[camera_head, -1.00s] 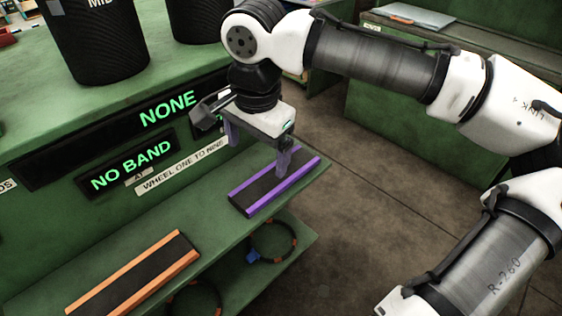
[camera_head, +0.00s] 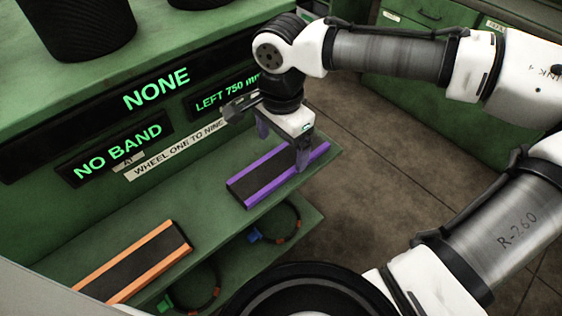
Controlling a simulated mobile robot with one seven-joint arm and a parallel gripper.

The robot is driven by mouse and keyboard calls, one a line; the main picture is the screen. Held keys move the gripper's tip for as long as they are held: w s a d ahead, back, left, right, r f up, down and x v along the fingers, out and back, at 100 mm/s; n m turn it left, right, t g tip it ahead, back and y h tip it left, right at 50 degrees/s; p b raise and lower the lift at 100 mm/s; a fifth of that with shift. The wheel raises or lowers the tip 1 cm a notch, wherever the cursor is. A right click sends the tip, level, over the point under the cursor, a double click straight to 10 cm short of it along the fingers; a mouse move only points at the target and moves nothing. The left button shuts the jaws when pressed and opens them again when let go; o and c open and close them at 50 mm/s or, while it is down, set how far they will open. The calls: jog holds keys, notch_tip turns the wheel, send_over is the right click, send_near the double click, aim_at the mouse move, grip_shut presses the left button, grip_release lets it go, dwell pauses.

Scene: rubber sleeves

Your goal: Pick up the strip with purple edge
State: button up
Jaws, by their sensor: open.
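The strip with purple edges (camera_head: 257,181) is a dark flat strip with a purple band along each long side. It lies on the green shelf (camera_head: 215,208), near its right end. My gripper (camera_head: 283,148) points down over the right part of this strip. Its two purple-grey fingers are apart with nothing between them. The nearer finger overlaps the strip in the picture; I cannot tell whether it touches it. A similar strip with orange edges (camera_head: 140,263) lies on the same shelf at the lower left.
Below the shelf, rings hang or lie, one with a blue part (camera_head: 280,224) and one with a green part (camera_head: 207,292). Display panels (camera_head: 124,152) reading NO BAND and NONE stand behind the shelf. Dark cylinders (camera_head: 72,28) stand on top. Open floor (camera_head: 400,165) lies to the right.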

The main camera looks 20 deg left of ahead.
aim_at(281, 167)
jog(key=shift+w+a+f+p, duration=0.15)
jog(key=shift+f+p, duration=0.1)
jog(key=shift+f, duration=1.1)
jog(key=shift+w+f+p, duration=0.1)
jog(key=shift+f+p, duration=0.1)
jog(key=shift+f, duration=1.15)
jog(key=c, duration=1.1)
jog(key=shift+r, duration=0.1)
